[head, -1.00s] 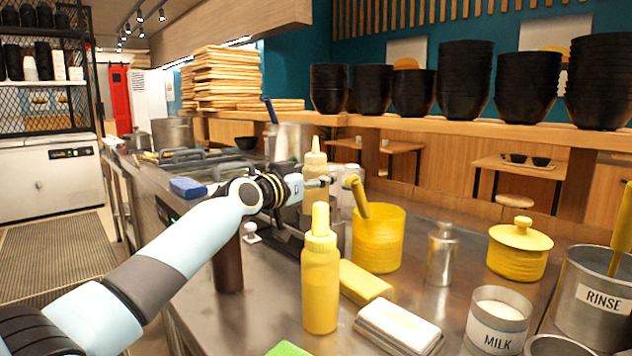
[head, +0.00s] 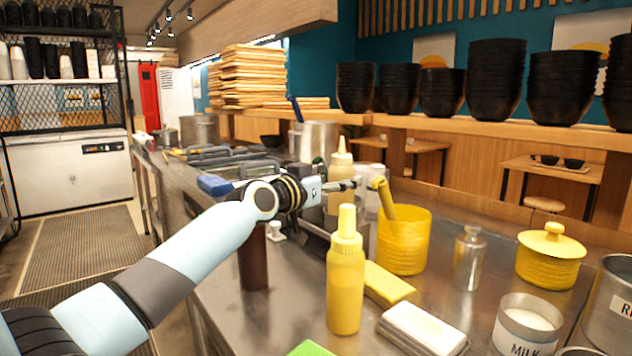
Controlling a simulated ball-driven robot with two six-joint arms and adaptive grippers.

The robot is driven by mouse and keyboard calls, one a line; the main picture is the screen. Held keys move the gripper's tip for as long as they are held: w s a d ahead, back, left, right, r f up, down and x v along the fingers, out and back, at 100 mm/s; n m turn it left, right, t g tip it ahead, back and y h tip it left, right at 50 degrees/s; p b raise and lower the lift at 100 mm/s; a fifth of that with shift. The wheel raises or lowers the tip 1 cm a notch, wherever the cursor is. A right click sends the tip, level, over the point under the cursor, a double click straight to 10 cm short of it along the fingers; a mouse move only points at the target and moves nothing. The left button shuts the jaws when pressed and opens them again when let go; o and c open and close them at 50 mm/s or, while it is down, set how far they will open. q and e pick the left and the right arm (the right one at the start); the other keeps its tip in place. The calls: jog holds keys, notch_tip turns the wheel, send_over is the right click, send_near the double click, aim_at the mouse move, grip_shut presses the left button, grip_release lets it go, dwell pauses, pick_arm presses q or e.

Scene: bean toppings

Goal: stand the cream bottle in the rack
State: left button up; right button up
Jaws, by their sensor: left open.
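The cream bottle (head: 341,168), a pale squeeze bottle with a pointed nozzle, stands upright behind my left gripper. A low dark metal rack (head: 318,238) is below it, partly hidden by my arm and the yellow bottle. The cream bottle's base is hidden, so I cannot tell whether it sits inside the rack or behind it. My left gripper (head: 357,184) is open, pointing right, and overlaps the front of the cream bottle's body. I cannot tell whether it touches the bottle. My right gripper is out of view.
A yellow squeeze bottle (head: 345,285) stands in front. A brown bottle (head: 252,258) is left of the rack. A yellow pot (head: 404,243), a steel shaker (head: 467,260) and a milk cup (head: 525,330) stand to the right. A yellow block (head: 388,285) lies between.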

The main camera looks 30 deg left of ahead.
pick_arm(q)
jog(key=s+a+p, duration=0.1)
jog(key=s+p, duration=0.1)
jog(key=s, duration=0.7)
jog(key=shift+s+a, duration=0.15)
jog(key=shift+s, duration=0.1)
jog(key=shift+r, duration=0.1)
